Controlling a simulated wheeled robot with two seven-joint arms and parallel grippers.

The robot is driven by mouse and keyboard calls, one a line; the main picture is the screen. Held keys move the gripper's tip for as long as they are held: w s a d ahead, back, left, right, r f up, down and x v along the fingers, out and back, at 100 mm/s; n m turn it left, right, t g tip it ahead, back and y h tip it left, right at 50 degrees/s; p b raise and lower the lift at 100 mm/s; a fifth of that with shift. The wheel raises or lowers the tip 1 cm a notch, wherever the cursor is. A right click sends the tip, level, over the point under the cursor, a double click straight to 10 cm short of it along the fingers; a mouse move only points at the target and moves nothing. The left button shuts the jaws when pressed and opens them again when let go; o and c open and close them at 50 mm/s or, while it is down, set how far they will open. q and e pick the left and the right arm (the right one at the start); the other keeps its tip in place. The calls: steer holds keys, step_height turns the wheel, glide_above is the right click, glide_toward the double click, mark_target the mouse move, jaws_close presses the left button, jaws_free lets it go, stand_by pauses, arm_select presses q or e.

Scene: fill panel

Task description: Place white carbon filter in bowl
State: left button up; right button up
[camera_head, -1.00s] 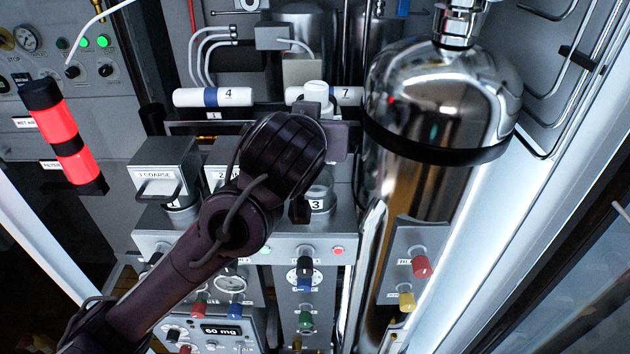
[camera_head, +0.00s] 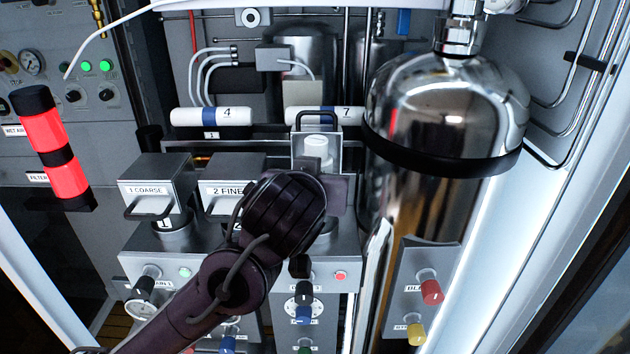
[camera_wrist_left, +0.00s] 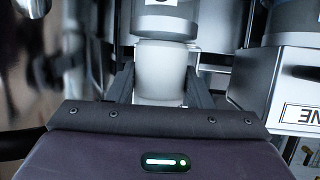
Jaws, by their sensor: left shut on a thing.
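My left gripper (camera_head: 318,185) comes in from the lower left and is shut on the white carbon filter (camera_head: 317,146), whose white top shows above the dark gripper. In the left wrist view the filter (camera_wrist_left: 160,72) stands between the two dark fingers. That view appears upside down. The filter's far end meets the rim of the bowl (camera_wrist_left: 165,22), in line with it; I cannot tell how far inside it is. In the head view the bowl is hidden behind my gripper. My right gripper is not in view.
Closed housings 1 COARSE (camera_head: 157,188) and 2 FINE (camera_head: 230,180) stand left of the gripper. A grey plate with a black handle (camera_head: 312,117) rises behind the filter. A large chrome cylinder (camera_head: 440,110) stands close on the right. White rolls (camera_head: 212,116) lie behind.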

arm_select(q)
steer(key=shift+w+f+b, duration=0.1)
steer(key=shift+f+b, duration=0.2)
steer(key=shift+f, duration=0.25)
steer(key=o, duration=1)
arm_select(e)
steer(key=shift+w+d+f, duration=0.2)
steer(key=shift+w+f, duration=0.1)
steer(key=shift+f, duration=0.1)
arm_select(q)
steer(key=shift+r, duration=0.1)
steer(key=shift+r+p, duration=0.25)
steer(key=shift+p, duration=0.05)
steer(key=shift+r+p, duration=0.45)
steer(key=shift+r, duration=0.05)
steer(key=b+v, duration=0.4)
steer(key=v, duration=0.8)
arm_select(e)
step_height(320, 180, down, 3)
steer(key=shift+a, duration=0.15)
